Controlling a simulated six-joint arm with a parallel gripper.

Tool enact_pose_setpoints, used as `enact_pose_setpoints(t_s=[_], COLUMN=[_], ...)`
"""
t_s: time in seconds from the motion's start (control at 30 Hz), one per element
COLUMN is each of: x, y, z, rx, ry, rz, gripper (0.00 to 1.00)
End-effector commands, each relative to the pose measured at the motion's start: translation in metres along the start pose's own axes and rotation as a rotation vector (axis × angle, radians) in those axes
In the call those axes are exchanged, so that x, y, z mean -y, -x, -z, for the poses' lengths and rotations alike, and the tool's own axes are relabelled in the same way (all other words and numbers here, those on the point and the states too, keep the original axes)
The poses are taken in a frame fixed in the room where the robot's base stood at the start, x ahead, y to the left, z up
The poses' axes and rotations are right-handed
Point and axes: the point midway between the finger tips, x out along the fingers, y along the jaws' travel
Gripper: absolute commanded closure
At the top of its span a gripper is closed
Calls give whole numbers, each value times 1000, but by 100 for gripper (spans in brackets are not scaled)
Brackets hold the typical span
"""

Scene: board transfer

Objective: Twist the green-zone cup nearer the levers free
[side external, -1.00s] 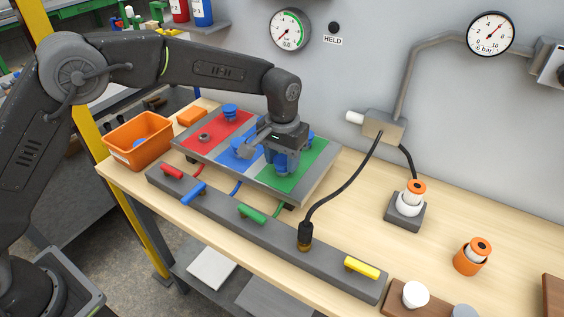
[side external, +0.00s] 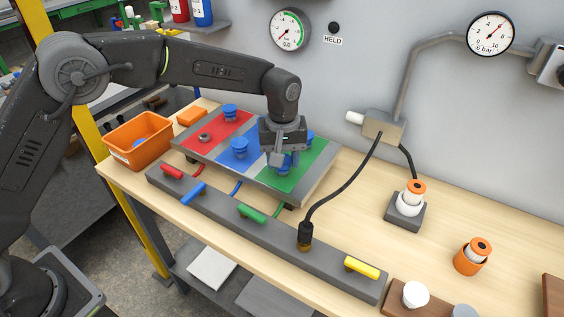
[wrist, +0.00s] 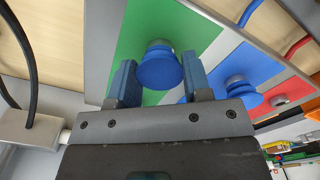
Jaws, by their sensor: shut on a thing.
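A blue cup (side external: 284,168) stands on the green zone (side external: 300,172) of the board, on the side nearer the levers. My gripper (side external: 280,160) is down over it, with one finger on each side. In the wrist view the same cup (wrist: 158,67) sits between my two blue fingers (wrist: 160,80), which are shut on it. The cup's base on the board is mostly hidden, so I cannot tell whether it is loose. The other green-zone cup (side external: 310,137) stands farther back, toward the wall, partly hidden by my gripper.
A blue-zone cup (side external: 239,147) and a red-zone cup (side external: 229,112) stand to the left, with a bare fitting (side external: 205,138) in the red zone. The lever bar (side external: 230,213) runs along the board's front. An orange bin (side external: 138,141) stands left. A black hose (side external: 345,190) curves at right.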

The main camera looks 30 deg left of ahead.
Motion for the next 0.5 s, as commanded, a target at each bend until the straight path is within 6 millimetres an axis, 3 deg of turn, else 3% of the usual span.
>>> enact_pose_setpoints(t_s=[0.13,0.5], x=[0,0], y=[0,0], z=[0,0], rx=[-1,-1], ry=[115,158], rz=[-1,-2], gripper=[76,76])
